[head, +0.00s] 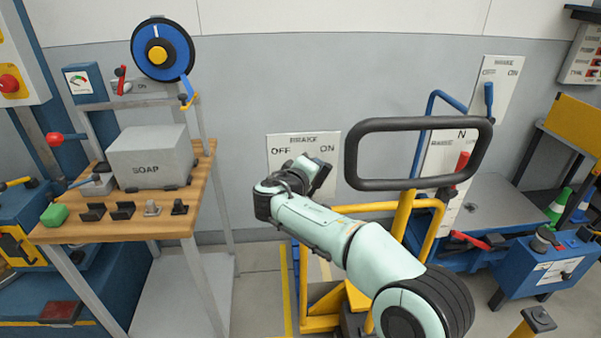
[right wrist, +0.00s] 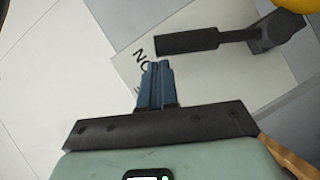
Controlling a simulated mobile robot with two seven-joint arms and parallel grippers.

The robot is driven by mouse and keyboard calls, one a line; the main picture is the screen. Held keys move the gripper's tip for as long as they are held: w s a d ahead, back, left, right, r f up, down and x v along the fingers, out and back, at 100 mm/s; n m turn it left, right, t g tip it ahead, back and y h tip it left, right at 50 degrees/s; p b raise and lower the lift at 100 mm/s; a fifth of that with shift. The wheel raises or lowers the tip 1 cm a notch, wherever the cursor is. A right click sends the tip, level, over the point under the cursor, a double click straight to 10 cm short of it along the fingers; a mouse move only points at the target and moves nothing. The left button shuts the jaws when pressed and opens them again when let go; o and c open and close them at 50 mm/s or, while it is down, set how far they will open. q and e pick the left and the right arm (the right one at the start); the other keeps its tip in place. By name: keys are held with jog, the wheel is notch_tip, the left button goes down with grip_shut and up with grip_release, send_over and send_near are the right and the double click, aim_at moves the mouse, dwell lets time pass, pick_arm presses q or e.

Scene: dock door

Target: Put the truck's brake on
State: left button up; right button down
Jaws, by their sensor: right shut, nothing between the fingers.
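A white sign (head: 303,150) reading BRAKE, OFF and ON is on the wall behind my right gripper (head: 321,172). In the right wrist view, a dark lever (right wrist: 188,42) with a thick grip runs from a round hub, and the grip's end is beside the sign's ON lettering (right wrist: 140,58). My right gripper's blue fingers (right wrist: 154,84) are shut and empty, just below the grip's end in that picture; contact cannot be told. In the head view the lever is hidden or merges with my gripper. The yellow truck frame (head: 402,215) has a black loop handle (head: 420,124). My left gripper is not in view.
A second BRAKE sign (head: 505,72) with a blue lever (head: 488,98) stands at the right, near a red lever (head: 462,160). A wooden bench (head: 130,228) with a SOAP box (head: 152,160) stands at the left. A blue box (head: 545,262) is at the lower right.

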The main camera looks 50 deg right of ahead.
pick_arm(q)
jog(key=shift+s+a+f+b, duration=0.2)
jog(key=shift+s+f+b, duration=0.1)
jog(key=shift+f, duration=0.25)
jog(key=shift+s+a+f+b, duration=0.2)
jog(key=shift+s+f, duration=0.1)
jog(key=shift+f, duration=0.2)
pick_arm(e)
jog(key=shift+s+d+f+m+y, duration=0.2)
jog(key=shift+s+d+m+y, duration=0.35)
jog(key=shift+s+d, duration=0.2)
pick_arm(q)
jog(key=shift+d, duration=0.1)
pick_arm(e)
jog(key=shift+d, duration=0.1)
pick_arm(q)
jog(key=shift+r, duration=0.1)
